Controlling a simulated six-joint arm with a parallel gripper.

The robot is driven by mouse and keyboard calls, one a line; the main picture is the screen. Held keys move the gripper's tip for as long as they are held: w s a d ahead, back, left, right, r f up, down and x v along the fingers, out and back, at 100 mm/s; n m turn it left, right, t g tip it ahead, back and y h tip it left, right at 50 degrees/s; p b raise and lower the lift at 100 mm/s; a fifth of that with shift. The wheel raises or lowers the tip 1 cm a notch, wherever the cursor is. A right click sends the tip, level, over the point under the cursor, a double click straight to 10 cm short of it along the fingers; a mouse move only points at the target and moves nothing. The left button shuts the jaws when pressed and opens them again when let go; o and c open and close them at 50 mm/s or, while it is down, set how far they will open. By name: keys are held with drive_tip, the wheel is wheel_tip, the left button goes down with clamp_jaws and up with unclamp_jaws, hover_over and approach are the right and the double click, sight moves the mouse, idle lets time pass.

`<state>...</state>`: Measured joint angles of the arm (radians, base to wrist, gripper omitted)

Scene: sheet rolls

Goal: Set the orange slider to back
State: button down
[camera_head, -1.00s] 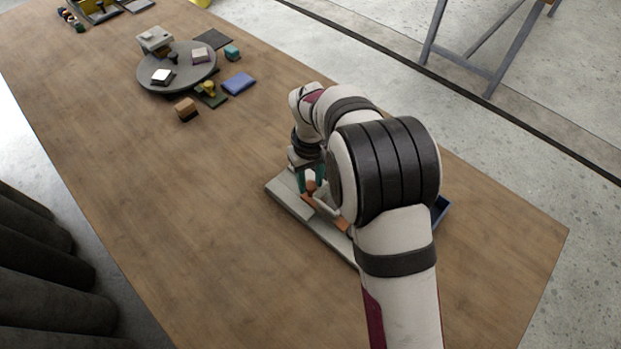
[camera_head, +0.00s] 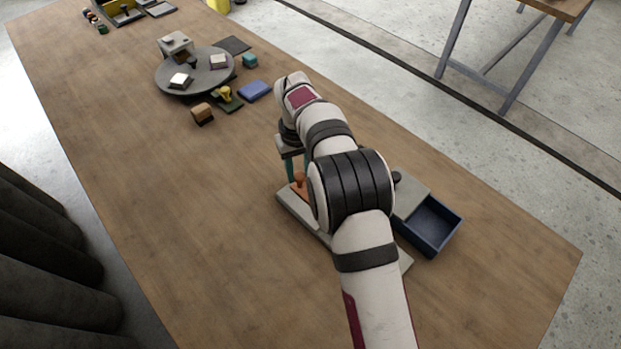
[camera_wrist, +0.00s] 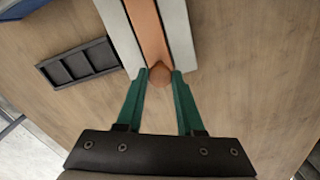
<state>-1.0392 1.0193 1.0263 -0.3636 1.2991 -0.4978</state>
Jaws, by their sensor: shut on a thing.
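The orange slider shows in the head view as a knob (camera_head: 299,180) near the far left end of a pale grey base (camera_head: 300,210). In the wrist view its round knob (camera_wrist: 160,76) sits on an orange strip (camera_wrist: 147,28) between two pale rails. My gripper (camera_wrist: 161,74) has its teal fingers shut on the knob, one on each side. In the head view my gripper (camera_head: 296,168) stands over the far left end of the base. My arm hides the middle of the base and much of the slot.
An open blue drawer (camera_head: 432,226) juts out right of my arm. A round grey turntable (camera_head: 208,78) with small blocks stands at the far left, with a wooden block (camera_head: 202,114) nearby. A dark compartment tray (camera_wrist: 78,64) shows in the wrist view. The left tabletop is clear.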

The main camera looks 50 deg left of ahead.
drive_tip(key=shift+a+r, duration=0.1)
drive_tip(key=shift+a, duration=0.15)
drive_tip(key=c, duration=0.9)
unclamp_jaws()
drive_tip(key=o, duration=0.4)
wheel_tip(320, 180, up, 16)
drive_tip(key=shift+d+f, duration=0.1)
drive_tip(key=shift+f, duration=0.05)
